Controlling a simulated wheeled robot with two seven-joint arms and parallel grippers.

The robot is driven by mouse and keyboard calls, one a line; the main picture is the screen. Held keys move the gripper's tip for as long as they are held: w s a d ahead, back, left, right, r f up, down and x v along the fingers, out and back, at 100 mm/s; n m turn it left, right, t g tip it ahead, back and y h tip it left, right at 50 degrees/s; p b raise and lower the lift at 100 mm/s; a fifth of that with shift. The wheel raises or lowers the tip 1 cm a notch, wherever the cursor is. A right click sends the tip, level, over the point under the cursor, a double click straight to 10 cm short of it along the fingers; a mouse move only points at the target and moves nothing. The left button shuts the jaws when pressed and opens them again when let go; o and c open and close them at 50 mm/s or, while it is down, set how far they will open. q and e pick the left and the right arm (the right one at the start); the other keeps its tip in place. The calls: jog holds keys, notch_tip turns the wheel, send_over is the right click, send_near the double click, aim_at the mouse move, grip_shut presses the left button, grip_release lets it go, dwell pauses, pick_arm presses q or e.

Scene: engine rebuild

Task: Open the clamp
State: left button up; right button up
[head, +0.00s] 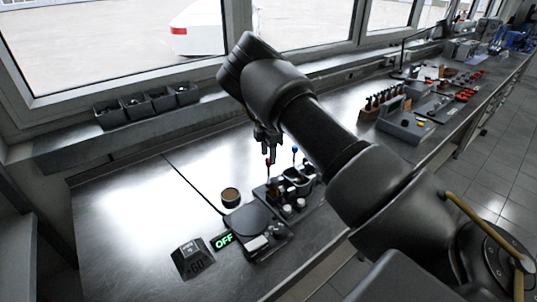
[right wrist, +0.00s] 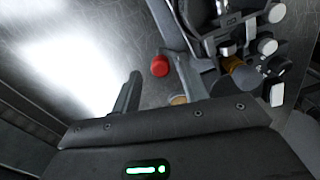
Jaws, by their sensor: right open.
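The clamp fixture (head: 290,188) is a dark block with pale cylindrical parts. It stands on the steel bench, partly behind my right arm. A lever with a red knob (head: 267,161) and one with a blue knob (head: 294,150) rise from it. My right gripper (head: 268,146) is above the fixture, close to the red knob. In the right wrist view the red knob (right wrist: 160,66) appears ahead of the open fingers, with a dark finger (right wrist: 126,96) to its left. The fingers hold nothing that I can see. My left gripper is out of view.
A round dark plate (head: 251,219), a green "OFF" display (head: 222,240) and a black box (head: 190,261) are at the front. A small brown-topped round part (head: 230,195) stands behind the plate. Bins (head: 148,104) line the window ledge. The bench's left side is clear.

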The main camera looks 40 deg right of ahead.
jog(key=shift+f, duration=0.9)
grip_shut()
jog(key=shift+a+n, duration=0.1)
jog(key=shift+n, duration=0.2)
jog(key=shift+a+n, duration=0.85)
jog(key=shift+n, duration=1.7)
jog(key=shift+a+n, duration=0.9)
jog(key=shift+n, duration=1.7)
jog(key=shift+a+n, duration=0.85)
jog(key=shift+n, duration=1.7)
